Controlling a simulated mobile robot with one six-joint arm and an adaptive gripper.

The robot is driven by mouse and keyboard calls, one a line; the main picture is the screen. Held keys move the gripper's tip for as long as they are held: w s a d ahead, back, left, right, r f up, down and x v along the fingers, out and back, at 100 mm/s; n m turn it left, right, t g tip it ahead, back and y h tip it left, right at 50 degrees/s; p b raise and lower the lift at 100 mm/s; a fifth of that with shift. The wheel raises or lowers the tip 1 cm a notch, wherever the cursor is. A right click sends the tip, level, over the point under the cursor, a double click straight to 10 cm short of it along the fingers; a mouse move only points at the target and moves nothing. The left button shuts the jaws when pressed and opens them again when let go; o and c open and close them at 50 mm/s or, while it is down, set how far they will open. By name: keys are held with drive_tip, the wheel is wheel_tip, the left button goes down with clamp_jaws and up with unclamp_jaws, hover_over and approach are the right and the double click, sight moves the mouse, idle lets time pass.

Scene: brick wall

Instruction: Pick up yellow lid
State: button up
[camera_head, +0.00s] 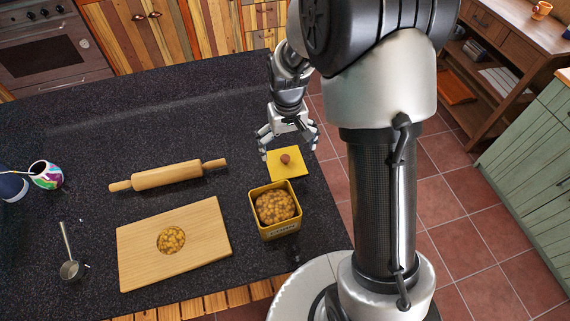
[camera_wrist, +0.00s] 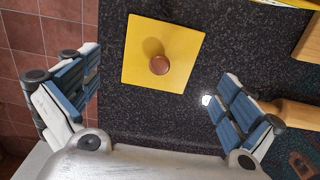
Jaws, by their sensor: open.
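The yellow lid (camera_head: 286,166) is a flat square with a round brown knob, lying on the dark speckled counter near its right edge, just behind the yellow tin. My gripper (camera_head: 288,139) is open and empty, behind and above the lid. In the wrist view the yellow lid (camera_wrist: 140,55) lies ahead of my fingers, its knob roughly midway between them and beyond their tips. The fingers of my gripper (camera_wrist: 160,95) are spread wide and do not touch the lid. The open yellow tin (camera_head: 275,231) is filled with brown nut-like pieces.
A wooden rolling pin (camera_head: 169,175) lies left of the lid. A wooden board (camera_head: 140,247) with a small pile of similar pieces lies at the front. A metal scoop (camera_head: 68,262) and a colourful cup (camera_head: 46,175) are at the left. The counter's right edge is close to the lid.

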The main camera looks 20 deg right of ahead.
sight(286, 159)
drive_tip(key=shift+w+a+f+b, duration=0.1)
drive_tip(key=shift+w+f+b, duration=0.2)
drive_tip(key=shift+f, duration=0.9)
drive_tip(key=shift+w+f+b, duration=0.1)
drive_tip(key=shift+f+b, duration=0.25)
drive_tip(key=shift+f, duration=0.8)
drive_tip(key=shift+w+a+f+b, duration=0.1)
drive_tip(key=shift+w+f+b, duration=0.2)
drive_tip(key=shift+f, duration=0.9)
drive_tip(key=shift+s+d, duration=0.1)
drive_tip(key=shift+s, duration=0.05)
drive_tip(key=shift+r, duration=0.1)
drive_tip(key=c, duration=1)
drive_tip(key=shift+s, duration=0.2)
drive_tip(key=c, duration=0.4)
drive_tip(key=shift+c, duration=0.2)
